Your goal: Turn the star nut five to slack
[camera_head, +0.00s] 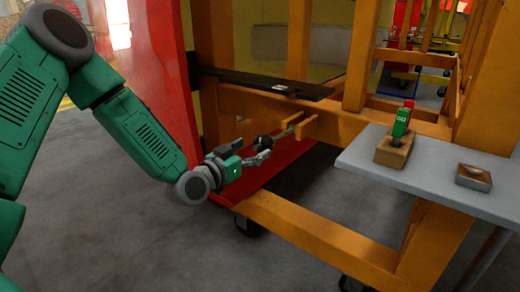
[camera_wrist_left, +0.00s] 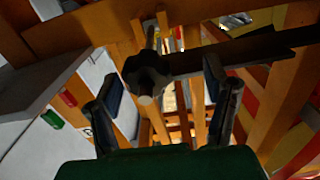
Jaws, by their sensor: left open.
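The star nut (camera_head: 264,142) is a dark lobed knob on a threaded rod that sticks out from a bracket on the orange frame. In the left wrist view the star nut (camera_wrist_left: 147,72) appears between the two fingers, left of centre, with the rod end pointing toward the camera. My left gripper (camera_head: 254,152) is open, just in front of the nut. In the left wrist view the fingers of my left gripper (camera_wrist_left: 162,88) are spread wide, with visible space on both sides of the nut. I cannot tell its exact depth between them. My right gripper is not in view.
A black flat bar (camera_head: 265,84) lies on the orange frame (camera_head: 320,240) above the nut. A grey shelf (camera_head: 435,170) to the right carries a wooden block (camera_head: 394,151) with a green GO piece (camera_head: 402,120), and a small box (camera_head: 473,177). A red panel (camera_head: 155,70) stands behind my left arm.

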